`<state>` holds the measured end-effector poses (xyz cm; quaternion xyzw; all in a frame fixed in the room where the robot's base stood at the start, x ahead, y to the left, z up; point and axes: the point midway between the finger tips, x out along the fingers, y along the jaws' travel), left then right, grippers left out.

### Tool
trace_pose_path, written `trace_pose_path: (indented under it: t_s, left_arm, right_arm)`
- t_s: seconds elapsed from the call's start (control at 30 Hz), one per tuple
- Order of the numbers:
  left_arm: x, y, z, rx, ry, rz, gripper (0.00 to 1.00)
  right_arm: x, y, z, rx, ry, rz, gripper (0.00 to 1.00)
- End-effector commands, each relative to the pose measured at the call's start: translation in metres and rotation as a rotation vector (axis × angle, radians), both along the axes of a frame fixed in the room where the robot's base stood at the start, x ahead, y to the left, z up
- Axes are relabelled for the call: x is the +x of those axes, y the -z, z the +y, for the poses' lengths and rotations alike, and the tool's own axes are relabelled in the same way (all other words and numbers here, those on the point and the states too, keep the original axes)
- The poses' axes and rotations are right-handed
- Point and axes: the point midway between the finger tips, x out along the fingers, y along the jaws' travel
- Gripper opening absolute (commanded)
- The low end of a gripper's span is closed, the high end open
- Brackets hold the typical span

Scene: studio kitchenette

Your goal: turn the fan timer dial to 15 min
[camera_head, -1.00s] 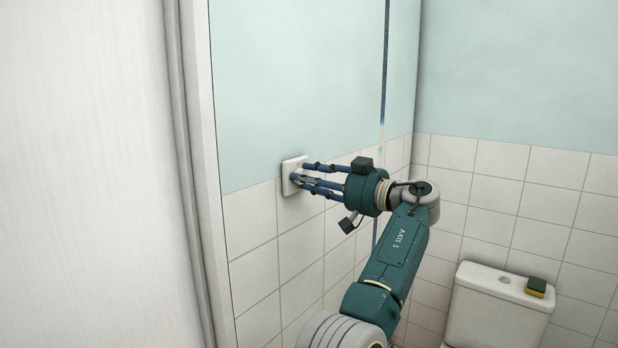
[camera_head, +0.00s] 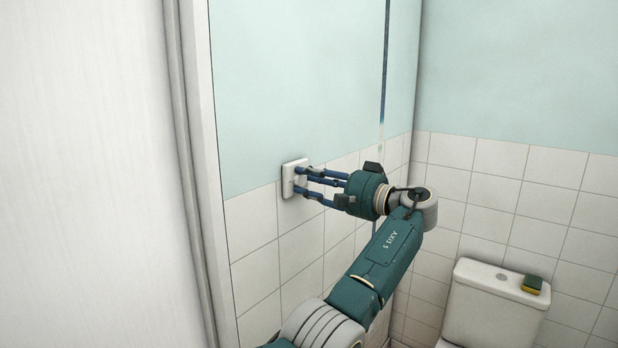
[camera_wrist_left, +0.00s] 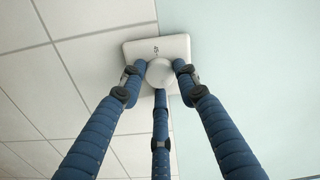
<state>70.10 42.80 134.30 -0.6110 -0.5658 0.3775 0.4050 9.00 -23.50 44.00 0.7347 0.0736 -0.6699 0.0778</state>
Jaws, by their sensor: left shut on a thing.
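The fan timer is a white square plate (camera_head: 288,183) on the wall, at the line between tiles and blue-green paint. In the left wrist view its plate (camera_wrist_left: 175,47) looks tilted, with a small dark mark near its upper edge. The round white dial (camera_wrist_left: 159,72) stands out from its middle. My left gripper (camera_head: 302,182) reaches it from the right with blue fingers. In the left wrist view the fingers (camera_wrist_left: 159,80) are closed around the dial. The dial is mostly hidden by the fingers in the head view. I cannot read its setting. My right gripper is not in view.
A white toilet cistern (camera_head: 490,300) stands at the lower right, with a green and yellow sponge (camera_head: 532,284) on top. A pale door or panel (camera_head: 90,180) and its frame (camera_head: 200,180) fill the left. The tiled wall around the timer is clear.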

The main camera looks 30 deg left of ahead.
Motion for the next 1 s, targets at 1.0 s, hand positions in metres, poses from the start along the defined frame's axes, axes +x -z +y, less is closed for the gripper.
trace_pose_path:
  t_s: [1.0]
  left_arm:
    - [0.002,-0.007,-0.001,0.044,0.006,0.388,0.04]
  right_arm:
    - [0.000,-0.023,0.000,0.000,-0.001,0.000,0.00]
